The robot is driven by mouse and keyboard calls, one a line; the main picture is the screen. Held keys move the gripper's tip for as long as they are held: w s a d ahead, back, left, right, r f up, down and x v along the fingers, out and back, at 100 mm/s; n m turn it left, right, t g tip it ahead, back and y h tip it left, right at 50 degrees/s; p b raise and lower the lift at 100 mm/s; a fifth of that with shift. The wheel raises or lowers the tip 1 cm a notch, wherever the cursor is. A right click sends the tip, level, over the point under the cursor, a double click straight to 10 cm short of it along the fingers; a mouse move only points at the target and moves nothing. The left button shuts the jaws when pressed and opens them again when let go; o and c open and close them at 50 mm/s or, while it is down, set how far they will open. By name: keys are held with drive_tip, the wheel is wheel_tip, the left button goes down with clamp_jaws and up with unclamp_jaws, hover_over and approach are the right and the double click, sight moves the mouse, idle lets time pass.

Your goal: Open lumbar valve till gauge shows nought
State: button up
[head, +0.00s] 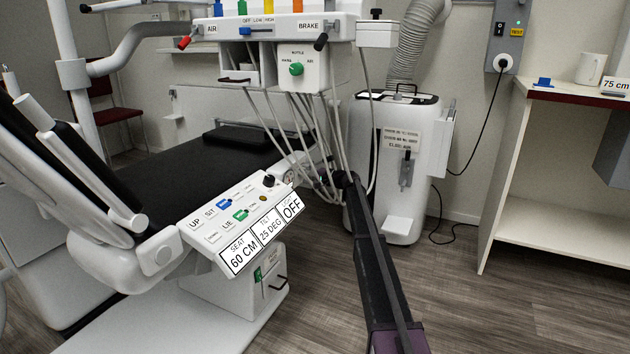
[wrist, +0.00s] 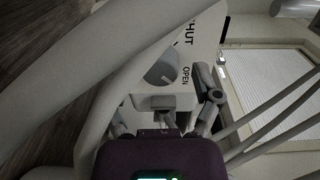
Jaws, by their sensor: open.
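In the wrist view a round grey knob (wrist: 162,74) sits on a white panel (wrist: 203,40) lettered "OPEN" and, partly cut off, "SHUT". I take it to be the lumbar valve. My gripper (wrist: 163,112) is open, with its fingers spread on the near side of the knob; whether either touches it I cannot tell. In the head view my gripper (head: 338,184) is small and dark among the hanging hoses by the chair. The valve knob is hard to make out there. I cannot identify a lumbar gauge in either view.
Pale hoses (head: 292,135) hang around my gripper from the instrument unit (head: 268,32). The chair's control panel (head: 236,212) is close on the left. A white wheeled unit (head: 400,165) stands behind. Open floor (head: 480,310) lies to the right, before a shelf (head: 560,235).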

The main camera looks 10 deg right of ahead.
drive_tip(key=n, duration=0.3)
drive_tip(key=shift+n, duration=0.3)
drive_tip(key=n, duration=0.3)
drive_tip(key=shift+n, duration=0.3)
drive_tip(key=n, duration=0.3)
drive_tip(key=shift+n+t, duration=0.3)
drive_tip(key=n, duration=0.4)
drive_tip(key=shift+b, duration=0.35)
drive_tip(key=v, duration=1.4)
drive_tip(key=s+a+r+g+h+p, duration=0.1)
drive_tip(key=s+a+r+g+p, duration=0.1)
drive_tip(key=s+p, duration=0.4)
drive_tip(key=s+a+r+m+g+h+p, duration=0.1)
drive_tip(key=s+a+r+g+p, duration=0.1)
drive_tip(key=s+a+r+p, duration=0.3)
drive_tip(key=s+a+r+g+h+p, duration=0.2)
drive_tip(key=s+a+r+p, duration=0.2)
drive_tip(key=s+p, duration=0.4)
drive_tip(key=shift+s+a+p, duration=0.35)
drive_tip(key=shift+a+p, duration=0.45)
drive_tip(key=shift+p, duration=0.45)
drive_tip(key=shift+s, duration=0.1)
